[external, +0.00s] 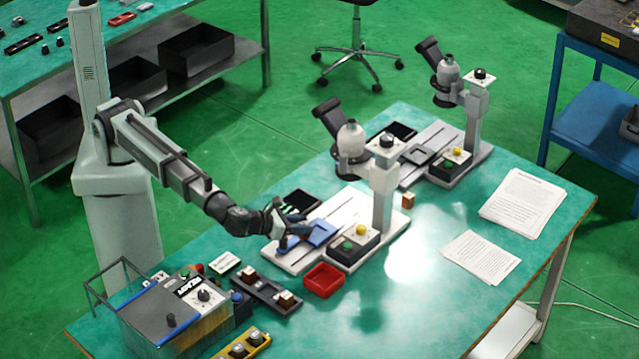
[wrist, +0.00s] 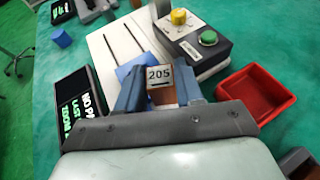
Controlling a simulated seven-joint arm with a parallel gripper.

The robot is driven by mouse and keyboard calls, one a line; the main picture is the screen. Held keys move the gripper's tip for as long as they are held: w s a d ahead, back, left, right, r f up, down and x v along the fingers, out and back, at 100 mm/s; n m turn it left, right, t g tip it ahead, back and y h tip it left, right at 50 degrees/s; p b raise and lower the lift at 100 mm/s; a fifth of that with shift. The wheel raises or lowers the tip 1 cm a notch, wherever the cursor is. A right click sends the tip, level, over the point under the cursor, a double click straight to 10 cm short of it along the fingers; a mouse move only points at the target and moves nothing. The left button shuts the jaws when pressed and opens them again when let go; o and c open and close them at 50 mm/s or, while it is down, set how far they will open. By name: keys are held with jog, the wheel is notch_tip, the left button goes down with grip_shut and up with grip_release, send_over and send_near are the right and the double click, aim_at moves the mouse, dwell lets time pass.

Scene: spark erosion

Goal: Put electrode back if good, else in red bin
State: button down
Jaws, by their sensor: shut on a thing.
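My gripper (wrist: 160,94) is shut on an electrode (wrist: 159,77), a small block whose white face reads "205" above a black mark, with a brown part below. In the external view my gripper (external: 284,222) is low over the left side of the near microscope's (external: 385,190) base, and the electrode is too small to make out. A blue piece (external: 319,233) lies on that base by my gripper; it shows behind the left finger in the wrist view (wrist: 126,70). The empty red bin (external: 323,280) stands right of my gripper in the wrist view (wrist: 255,92).
A dark rack (external: 262,293) with copper-topped pieces lies left of the bin. A black screen (wrist: 78,108) shows partly cut-off green and white text. A control box (wrist: 197,42) with yellow and green buttons stands close by. Papers (external: 522,203) lie at right.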

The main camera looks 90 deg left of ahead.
jog(key=w+d+r+m+h, duration=0.1)
jog(key=w+d, duration=0.2)
jog(key=d, duration=0.4)
jog(key=w+d+m+h, duration=0.1)
jog(key=w+d, duration=0.1)
jog(key=d, duration=0.5)
jog(key=shift+t, duration=0.3)
jog(key=shift+d+f, duration=0.15)
jog(key=shift+f, duration=1.35)
jog(key=shift+d+f, duration=0.1)
jog(key=shift+f, duration=1.4)
jog(key=c, duration=0.6)
grip_release()
jog(key=shift+h, duration=0.3)
jog(key=shift+c, duration=0.2)
jog(key=v, duration=1.3)
jog(key=shift+s+d+r, duration=0.15)
jog(key=shift+s+r, duration=0.05)
jog(key=shift+s, duration=0.15)
